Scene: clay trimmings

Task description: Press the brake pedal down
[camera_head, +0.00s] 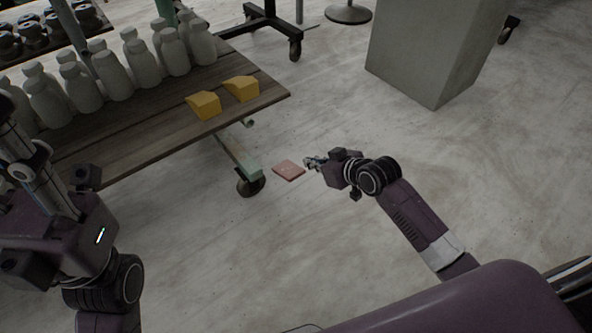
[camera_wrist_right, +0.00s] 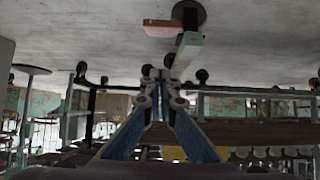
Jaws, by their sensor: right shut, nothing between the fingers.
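The brake pedal is a flat pinkish-red plate (camera_head: 289,170) low over the floor, just beyond the end of a pale green bar (camera_head: 240,160) under the wooden cart. In the right wrist view the red pedal (camera_wrist_right: 172,28) and the green bar (camera_wrist_right: 189,44) show at the top, beyond the fingertips. My right gripper (camera_head: 311,163) is shut and empty, just right of the pedal, with a small gap seeming to remain. Its blue-sided fingers meet in the wrist view (camera_wrist_right: 167,76). My left gripper (camera_head: 22,155) is partly in view at the left edge; its fingers cannot be made out.
The wooden cart (camera_head: 150,135) carries several pale bottles (camera_head: 112,75) and two yellow blocks (camera_head: 241,88). A black caster (camera_head: 251,186) stands beside the pedal. A grey plinth (camera_head: 425,50) is at the upper right. The floor around my right arm is clear.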

